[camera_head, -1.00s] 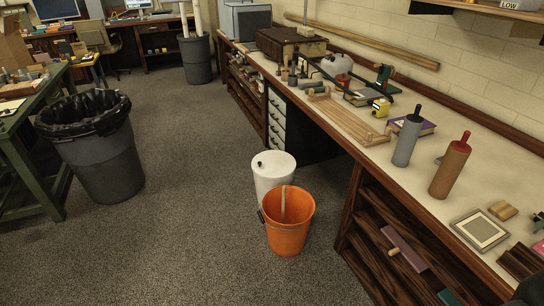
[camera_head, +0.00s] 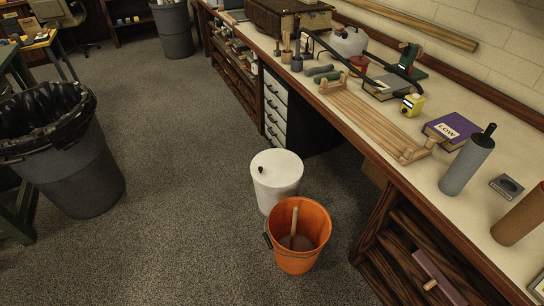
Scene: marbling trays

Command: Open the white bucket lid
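The white bucket (camera_head: 272,192) stands on the grey carpet beside the long workbench. Its flat white lid (camera_head: 283,164) lies closed on top, with a small dark knob (camera_head: 261,170) near the left edge. An orange bucket (camera_head: 297,258) stands just in front of it and hides part of its lower front. A wooden stick (camera_head: 294,222) leans inside the orange bucket. Neither of my grippers is in view.
The workbench (camera_head: 372,146) runs along the right, with a wooden rack, a bottle and rollers on it. Its drawers and shelves face the buckets. A black-lined grey trash can (camera_head: 75,170) stands at the left. The carpet between is clear.

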